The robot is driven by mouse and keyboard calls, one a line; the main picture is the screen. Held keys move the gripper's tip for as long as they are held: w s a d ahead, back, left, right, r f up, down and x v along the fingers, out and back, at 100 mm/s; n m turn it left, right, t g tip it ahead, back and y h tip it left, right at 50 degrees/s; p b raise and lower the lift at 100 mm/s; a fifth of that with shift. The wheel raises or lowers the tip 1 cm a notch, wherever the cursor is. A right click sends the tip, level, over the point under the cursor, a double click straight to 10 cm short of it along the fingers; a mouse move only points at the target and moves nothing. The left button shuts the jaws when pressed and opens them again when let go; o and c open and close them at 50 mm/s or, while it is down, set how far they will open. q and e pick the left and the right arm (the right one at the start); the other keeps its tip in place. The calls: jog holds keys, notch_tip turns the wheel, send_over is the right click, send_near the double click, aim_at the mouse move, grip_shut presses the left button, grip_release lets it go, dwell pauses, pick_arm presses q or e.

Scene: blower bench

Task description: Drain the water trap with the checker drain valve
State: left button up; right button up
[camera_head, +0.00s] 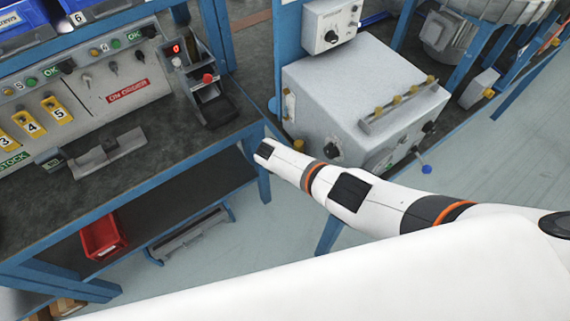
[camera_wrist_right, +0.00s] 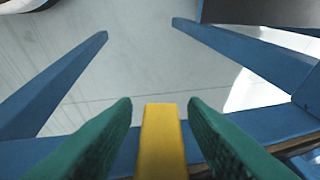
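In the head view my right arm comes in from the right, its end (camera_head: 264,150) by the front corner of the bench. Its fingers cannot be made out there. In the right wrist view my right gripper (camera_wrist_right: 160,108) has two green fingers apart, one on each side of a yellow bar (camera_wrist_right: 160,145). A narrow gap shows on both sides of the bar. I cannot tell whether the bar is the drain valve's lever. A grey cabinet (camera_head: 335,85) stands beyond my arm, with several yellow fittings along its top. I cannot identify the water trap. My left gripper is not in view.
The workbench (camera_head: 180,145) on the left holds a panel (camera_head: 110,85) and a black device with a red knob (camera_head: 208,78). A red bin (camera_head: 103,238) sits on the lower shelf. A blue knob (camera_head: 427,169) is below the cabinet. Blue frame legs (camera_wrist_right: 60,80) flank open floor.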

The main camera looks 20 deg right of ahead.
jog(key=shift+s+a+r+p, duration=0.1)
jog(key=shift+a+r+p, duration=0.05)
jog(key=shift+r+p, duration=0.35)
jog(key=p+v, duration=0.3)
jog(key=v, duration=0.8)
jog(key=shift+p, duration=0.35)
jog(key=s+d+f+m+g+y+b, duration=0.1)
jog(key=s+d+f+m+b, duration=0.15)
jog(key=s+f, duration=0.4)
jog(key=s+d+f+m+y+b, duration=0.1)
jog(key=s+f+m, duration=0.2)
jog(key=f, duration=0.6)
jog(key=s+d+f+m+b, duration=0.2)
jog(key=s+f, duration=0.5)
jog(key=s, duration=0.4)
jog(key=s+d+f+m+g+y+b, duration=0.1)
jog(key=s+d+f+m, duration=0.3)
jog(key=s+f+m, duration=0.3)
jog(key=s+d+f+m+b, duration=0.2)
jog(key=s+d+f+m, duration=0.2)
jog(key=s, duration=1.3)
notch_tip(320, 180, down, 3)
jog(key=shift+s+f+m+y+b, duration=0.1)
jog(key=shift+s+m+y+b, duration=0.1)
jog(key=shift+m+y+b, duration=0.15)
dwell(0.5)
